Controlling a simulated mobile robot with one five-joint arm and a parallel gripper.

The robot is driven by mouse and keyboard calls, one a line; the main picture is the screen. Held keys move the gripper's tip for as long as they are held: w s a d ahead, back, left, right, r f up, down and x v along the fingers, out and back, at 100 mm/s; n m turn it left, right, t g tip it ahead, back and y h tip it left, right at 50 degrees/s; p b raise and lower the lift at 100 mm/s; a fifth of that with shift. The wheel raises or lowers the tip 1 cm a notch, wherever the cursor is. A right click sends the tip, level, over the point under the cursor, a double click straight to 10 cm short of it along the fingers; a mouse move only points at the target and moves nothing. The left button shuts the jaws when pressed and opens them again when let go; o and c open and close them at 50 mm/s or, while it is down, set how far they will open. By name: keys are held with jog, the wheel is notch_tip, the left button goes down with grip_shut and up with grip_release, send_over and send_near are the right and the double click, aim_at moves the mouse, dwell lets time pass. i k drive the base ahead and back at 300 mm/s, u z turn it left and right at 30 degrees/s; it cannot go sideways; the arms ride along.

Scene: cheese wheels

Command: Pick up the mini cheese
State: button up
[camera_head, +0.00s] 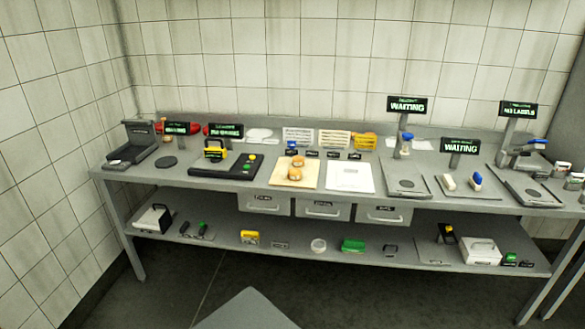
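Small round orange-yellow pieces (296,174), which look like mini cheese, sit on a tan board (282,181) near the middle of the grey workbench's top. One appears to rest on or just behind another; they are too small to tell exactly. A small blue-and-orange item (292,147) stands just behind them. My gripper is not in view, so its distance from the cheese and its opening do not show.
The long bench (440,203) stands against a tiled wall. A white sheet (350,176) lies right of the board. A black device with coloured buttons (243,167) is to its left. Signs on posts, including a WAITING sign (407,106), rise at right. The lower shelf (215,230) holds several items.

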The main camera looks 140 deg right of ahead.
aim_at(298, 162)
jog(key=z, duration=4.8)
jog(key=i, duration=1.5)
jog(key=z, duration=0.05)
jog(key=k, duration=0.5)
jog(key=u, duration=1.3)
